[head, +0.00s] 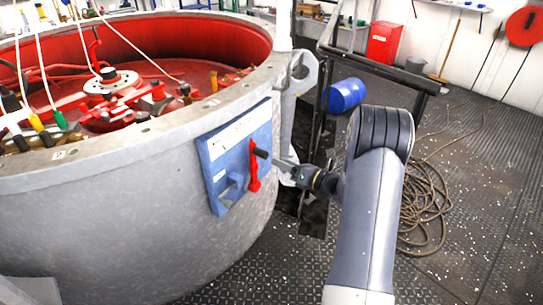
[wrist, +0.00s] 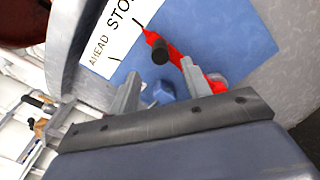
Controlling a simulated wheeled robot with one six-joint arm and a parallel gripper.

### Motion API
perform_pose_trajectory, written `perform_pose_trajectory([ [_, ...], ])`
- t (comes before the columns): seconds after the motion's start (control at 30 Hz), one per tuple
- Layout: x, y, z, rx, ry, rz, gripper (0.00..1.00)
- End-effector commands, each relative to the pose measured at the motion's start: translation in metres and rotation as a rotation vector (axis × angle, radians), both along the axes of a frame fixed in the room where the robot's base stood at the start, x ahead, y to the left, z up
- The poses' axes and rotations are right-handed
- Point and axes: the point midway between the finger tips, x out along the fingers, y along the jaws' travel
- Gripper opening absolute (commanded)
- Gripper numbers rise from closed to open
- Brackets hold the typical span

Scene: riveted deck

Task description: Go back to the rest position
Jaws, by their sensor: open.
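My gripper (head: 280,163) is open at the end of my arm, in front of the blue panel (head: 219,148) on the side of the grey tank. The panel carries a red lever (head: 254,172) with a black knob (head: 260,153) that sticks out toward the gripper. In the wrist view the two fingers of my gripper (wrist: 160,73) stand apart, with nothing between them. The knob (wrist: 160,51) appears just beyond the fingertips, and the red lever (wrist: 184,60) runs down behind the right finger. A white label reading "AHEAD" and "STO" (wrist: 112,38) shows on the panel.
The large grey tank (head: 120,210) with a red interior fills the left. A dark metal railing (head: 375,68) and a blue drum (head: 346,95) stand behind my arm. Coiled rope (head: 425,205) lies on the deck at right. A red cabinet (head: 384,42) stands at the back.

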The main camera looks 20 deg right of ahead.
Motion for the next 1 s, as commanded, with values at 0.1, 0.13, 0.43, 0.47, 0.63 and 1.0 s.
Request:
perform_pose_trajectory([
  [0.1, -0.010, -0.009, 0.001, 0.001, 0.001, -0.002, 0.46],
  [0.13, -0.012, -0.009, 0.000, 0.000, 0.000, -0.001, 0.46],
  [0.43, -0.015, -0.011, 0.000, 0.000, 0.000, 0.001, 0.46],
  [0.47, -0.015, -0.011, 0.000, 0.000, 0.000, 0.001, 0.46],
  [0.63, -0.011, -0.008, -0.001, -0.001, 0.000, 0.001, 0.46],
  [1.0, 0.038, 0.032, -0.002, -0.002, -0.004, 0.006, 0.46],
])
